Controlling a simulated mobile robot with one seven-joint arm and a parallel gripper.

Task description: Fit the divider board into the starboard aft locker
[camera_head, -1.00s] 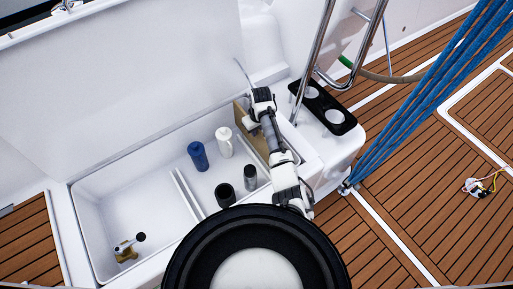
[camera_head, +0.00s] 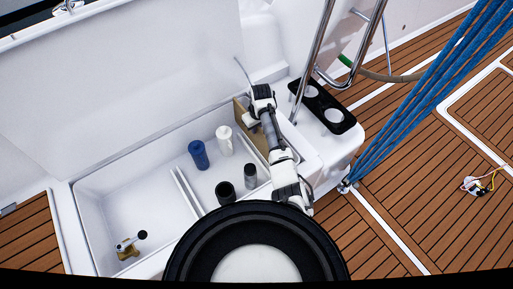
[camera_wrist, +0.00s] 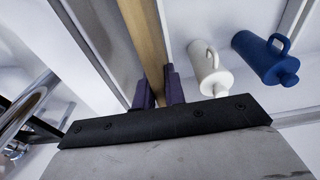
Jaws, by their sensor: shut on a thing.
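The tan divider board (camera_head: 241,116) stands on edge at the right end of the open white locker (camera_head: 112,212), mostly hidden behind my arm in the head view. In the wrist view the board (camera_wrist: 146,38) runs away between two dark purple fingers. My gripper (camera_wrist: 158,94) is shut on it. In the wrist view, pale walls or rails lie on both sides of the board. I cannot tell whether its lower edge is seated in a slot.
A white bottle (camera_head: 224,141), blue bottle (camera_head: 198,154), dark cup (camera_head: 225,193) and grey can (camera_head: 250,175) stand left of the board. A low partition (camera_head: 186,192) crosses the locker; a brass fitting (camera_head: 128,248) sits beyond it. A steel rail (camera_head: 314,62) rises on the right.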

